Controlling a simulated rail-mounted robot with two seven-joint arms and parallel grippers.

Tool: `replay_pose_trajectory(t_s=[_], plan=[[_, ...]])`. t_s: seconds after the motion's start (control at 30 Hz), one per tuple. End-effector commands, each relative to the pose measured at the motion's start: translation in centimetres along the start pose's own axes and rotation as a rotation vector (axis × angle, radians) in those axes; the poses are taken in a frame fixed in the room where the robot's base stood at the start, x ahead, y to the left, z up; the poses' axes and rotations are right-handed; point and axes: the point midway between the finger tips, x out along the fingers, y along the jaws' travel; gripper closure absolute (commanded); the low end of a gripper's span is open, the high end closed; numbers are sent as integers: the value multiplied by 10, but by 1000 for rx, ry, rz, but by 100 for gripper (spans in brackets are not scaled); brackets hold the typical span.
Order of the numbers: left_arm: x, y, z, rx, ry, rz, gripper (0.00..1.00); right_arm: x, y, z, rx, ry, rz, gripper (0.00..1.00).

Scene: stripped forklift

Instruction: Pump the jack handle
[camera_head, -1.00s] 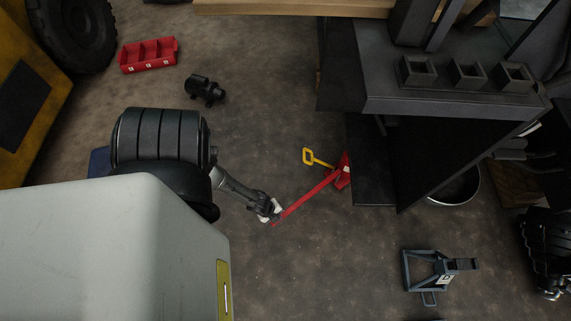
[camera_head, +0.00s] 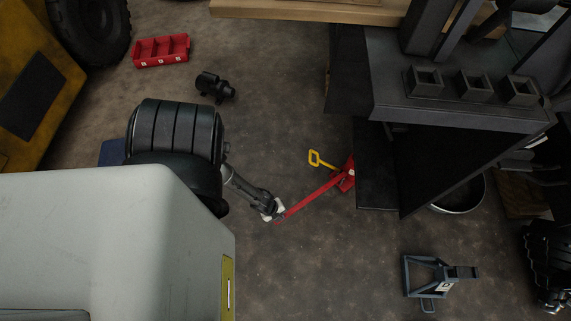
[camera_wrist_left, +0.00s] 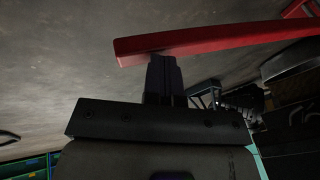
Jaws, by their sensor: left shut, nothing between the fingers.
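The red jack (camera_head: 346,178) stands on the floor at the edge of a dark plate. Its long red handle (camera_head: 312,197) runs down-left from it in the head view. My left gripper (camera_head: 277,214) is at the handle's free end. In the left wrist view the shut, dark fingers (camera_wrist_left: 165,73) point at the red handle (camera_wrist_left: 215,41), and their tips meet its edge near the free end. The handle is not between the fingers. Whether the tips press on it I cannot tell.
A yellow-handled part (camera_head: 315,158) is beside the jack. The dark forklift frame (camera_head: 455,110) fills the upper right. A blue-grey stand (camera_head: 415,275), a black motor-like part (camera_head: 214,86) and a red bin (camera_head: 160,62) are on the floor. The floor below the handle is clear.

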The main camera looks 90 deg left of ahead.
Motion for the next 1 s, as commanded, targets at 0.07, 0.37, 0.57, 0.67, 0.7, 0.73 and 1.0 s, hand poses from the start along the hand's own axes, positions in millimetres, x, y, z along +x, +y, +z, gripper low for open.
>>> replay_pose_trajectory(t_s=[0.07, 0.37, 0.57, 0.67, 0.7, 0.73, 1.0], plan=[[-20, -10, -6, 1, 6, -7, 100, -21, 1, -8, -1, 2, 2, 34], [-75, -12, -8, 1, 11, -14, 100, -63, 4, -19, -8, -3, 6, 34], [-103, -10, -9, 1, 12, -16, 100, -82, 5, -25, -8, -2, 6, 34], [-112, -9, -8, 1, 13, -16, 100, -88, 5, -27, -8, -2, 6, 34], [-115, -8, -8, 1, 13, -16, 100, -90, 5, -27, -8, -2, 6, 34], [-117, -8, -8, 0, 13, -17, 100, -90, 5, -28, -7, -2, 6, 34], [-123, -8, -8, 1, 14, -19, 100, -94, 4, -29, -2, -2, 2, 34]])
